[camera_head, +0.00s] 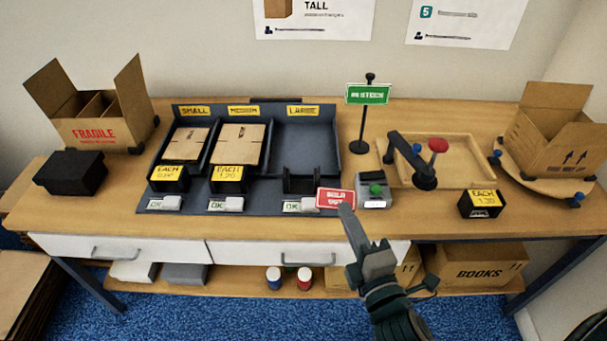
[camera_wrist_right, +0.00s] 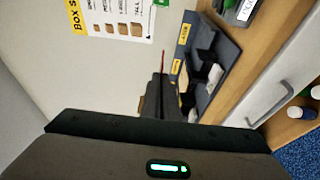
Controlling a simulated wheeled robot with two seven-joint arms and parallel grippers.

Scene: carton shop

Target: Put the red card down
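The red card (camera_head: 335,198) with white lettering, apparently "SOLD OUT", is at the tip of my right gripper (camera_head: 347,211). The gripper is shut on it. In the right wrist view the card (camera_wrist_right: 163,62) shows edge-on as a thin red line above the fingers (camera_wrist_right: 160,98). In the head view the card appears at the front of the dark sorting rack (camera_head: 262,205), just right of the OK tag below the LARGE compartment (camera_head: 305,145). That compartment holds no cartons. I cannot tell how high the card is above the rack. My left gripper is not in view.
Flat cartons fill the SMALL (camera_head: 186,142) and MEDIUM (camera_head: 239,144) compartments. A green-button box (camera_head: 374,201) stands close right of the card, with a green sign (camera_head: 367,94) behind. A black price block (camera_head: 479,204) stands farther right. The table's front edge is below.

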